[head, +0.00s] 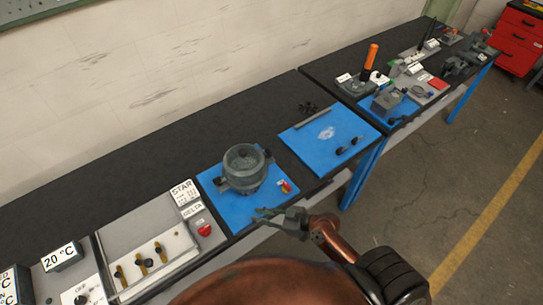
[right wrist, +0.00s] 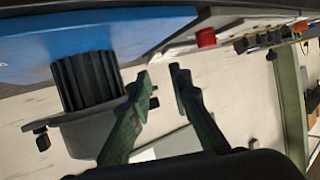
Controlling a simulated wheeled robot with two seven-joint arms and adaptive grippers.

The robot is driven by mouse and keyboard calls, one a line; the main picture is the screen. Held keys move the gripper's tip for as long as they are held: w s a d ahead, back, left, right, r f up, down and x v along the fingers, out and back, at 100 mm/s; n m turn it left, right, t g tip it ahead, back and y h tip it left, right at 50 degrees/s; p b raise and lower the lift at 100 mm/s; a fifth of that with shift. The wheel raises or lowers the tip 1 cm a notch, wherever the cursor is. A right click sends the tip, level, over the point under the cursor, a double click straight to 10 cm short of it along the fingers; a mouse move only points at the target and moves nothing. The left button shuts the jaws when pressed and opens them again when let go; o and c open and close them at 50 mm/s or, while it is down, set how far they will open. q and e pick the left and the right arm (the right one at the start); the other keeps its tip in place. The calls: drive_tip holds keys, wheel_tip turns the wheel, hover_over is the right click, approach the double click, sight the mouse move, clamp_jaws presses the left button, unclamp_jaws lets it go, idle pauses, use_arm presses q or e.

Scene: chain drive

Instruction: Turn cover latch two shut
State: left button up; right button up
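A round grey housing (head: 244,170) with a cover on top stands on a blue mat in the head view. Dark latch-like blocks sit at its left side (head: 221,184) and right side (head: 268,154); I cannot tell which is latch two. The right wrist view shows the housing tilted over, with a dark ribbed body (right wrist: 88,80), a grey flange (right wrist: 88,132) and a small black knob (right wrist: 43,141). My right gripper (head: 267,213) is in front of the housing, apart from it. Its fingers (right wrist: 161,72) are spread with nothing between them. My left gripper is not in view.
A small red and yellow part (head: 285,186) lies on the mat's right. A panel with a red button (head: 204,230) stands left. Another blue mat (head: 312,150) holds small dark parts. More fixtures and an orange-handled tool (head: 371,56) stand farther right.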

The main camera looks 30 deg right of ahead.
wheel_tip(320, 180, up, 3)
drive_tip(key=w+d+t, duration=0.1)
drive_tip(key=w+t, duration=0.1)
drive_tip(key=w, duration=0.1)
drive_tip(key=m+t+h, duration=0.5)
drive_tip(key=m+h, duration=0.2)
approach(271, 155)
drive_tip(key=w, duration=0.6)
drive_tip(key=w+a+p, duration=0.1)
drive_tip(key=w, duration=0.2)
drive_tip(key=shift+w+f, duration=0.15)
clamp_jaws()
